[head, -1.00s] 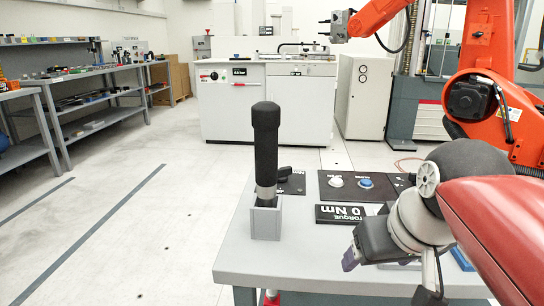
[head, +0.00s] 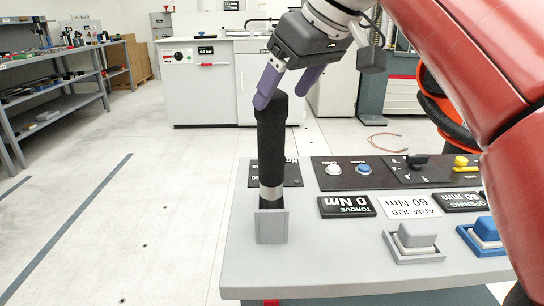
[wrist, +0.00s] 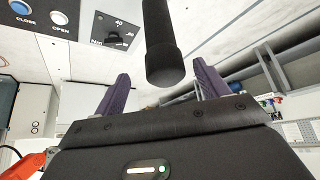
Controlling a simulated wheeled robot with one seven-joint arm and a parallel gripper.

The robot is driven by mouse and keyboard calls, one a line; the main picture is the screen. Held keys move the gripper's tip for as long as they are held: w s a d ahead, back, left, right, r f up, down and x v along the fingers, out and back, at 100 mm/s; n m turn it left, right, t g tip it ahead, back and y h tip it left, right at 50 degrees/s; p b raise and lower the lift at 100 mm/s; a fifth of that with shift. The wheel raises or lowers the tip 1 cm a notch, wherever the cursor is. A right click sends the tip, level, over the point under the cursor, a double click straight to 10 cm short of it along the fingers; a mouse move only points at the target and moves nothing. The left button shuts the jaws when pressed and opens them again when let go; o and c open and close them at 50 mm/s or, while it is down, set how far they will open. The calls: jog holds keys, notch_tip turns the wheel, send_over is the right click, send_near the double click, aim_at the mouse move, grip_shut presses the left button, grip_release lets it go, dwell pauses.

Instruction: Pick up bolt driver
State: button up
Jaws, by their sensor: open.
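The bolt driver (head: 271,150) is a tall black rod with a thick grip and a metal collar. It stands upright in a small grey holder (head: 271,225) at the left part of the grey table. My gripper (head: 287,84) has purple fingers and is open at the driver's top end. In the head view one finger overlaps the driver's top edge; I cannot tell whether it touches. In the wrist view the driver's black end (wrist: 165,65) lies between the two spread fingers (wrist: 160,90), with a gap on both sides.
A panel (head: 385,170) with buttons and a yellow knob lies at the table's back. Torque (head: 346,206) and opening signs lie in front of it. Grey (head: 414,240) and blue (head: 485,235) blocks stand at right. The table front is clear.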

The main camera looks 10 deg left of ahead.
aim_at(271, 110)
jog(key=x, duration=0.2)
jog(key=b+x, duration=0.1)
jog(key=x, duration=0.2)
jog(key=shift+s+a+f, duration=0.15)
jog(key=shift+s+a, duration=0.05)
grip_shut()
dwell(0.3)
